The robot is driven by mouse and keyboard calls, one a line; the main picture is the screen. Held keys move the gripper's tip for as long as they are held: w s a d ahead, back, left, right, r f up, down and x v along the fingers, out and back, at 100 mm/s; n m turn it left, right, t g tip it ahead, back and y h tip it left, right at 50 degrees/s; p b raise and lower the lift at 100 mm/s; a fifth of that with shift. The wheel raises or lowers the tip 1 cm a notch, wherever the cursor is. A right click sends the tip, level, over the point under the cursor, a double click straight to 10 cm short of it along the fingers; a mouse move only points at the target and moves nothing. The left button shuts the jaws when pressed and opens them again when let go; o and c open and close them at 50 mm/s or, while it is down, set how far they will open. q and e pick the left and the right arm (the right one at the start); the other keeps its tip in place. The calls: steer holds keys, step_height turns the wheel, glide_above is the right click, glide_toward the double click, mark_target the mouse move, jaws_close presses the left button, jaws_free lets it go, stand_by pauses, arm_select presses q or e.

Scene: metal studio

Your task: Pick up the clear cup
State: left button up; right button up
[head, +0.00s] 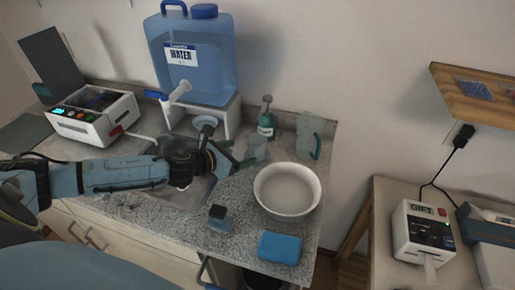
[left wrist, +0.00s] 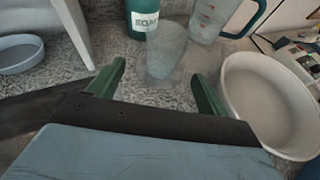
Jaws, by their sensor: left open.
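The clear cup (head: 257,147) stands upright on the speckled counter, between the soap bottle and the white bowl. In the left wrist view the cup (left wrist: 165,48) is just ahead of the fingers, roughly centred between them. My left gripper (head: 236,153) reaches in from the left, its green fingers spread and pointing at the cup. The fingers (left wrist: 159,75) also show open in the left wrist view, with nothing held. I cannot tell whether the fingertips overlap the cup's near side. My right gripper is not in view.
A green soap bottle (head: 266,122) and a measuring jug (head: 309,137) stand behind the cup. A white bowl (head: 287,191) is close on the right. A water container (head: 200,75) stands at the back left.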

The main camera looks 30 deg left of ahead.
mark_target(250, 149)
arm_select(q)
steer(key=x, duration=0.3)
steer(key=shift+w, duration=0.1)
steer(key=shift+d+x, duration=0.15)
steer(key=shift+x, duration=1.15)
steer(key=shift+d+x, duration=0.1)
steer(key=shift+x, duration=1.2)
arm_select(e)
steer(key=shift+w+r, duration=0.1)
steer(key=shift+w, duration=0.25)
arm_select(q)
steer(key=shift+c, duration=0.5)
steer(key=c, duration=1)
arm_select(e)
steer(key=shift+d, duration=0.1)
arm_select(q)
steer(key=shift+r, duration=0.15)
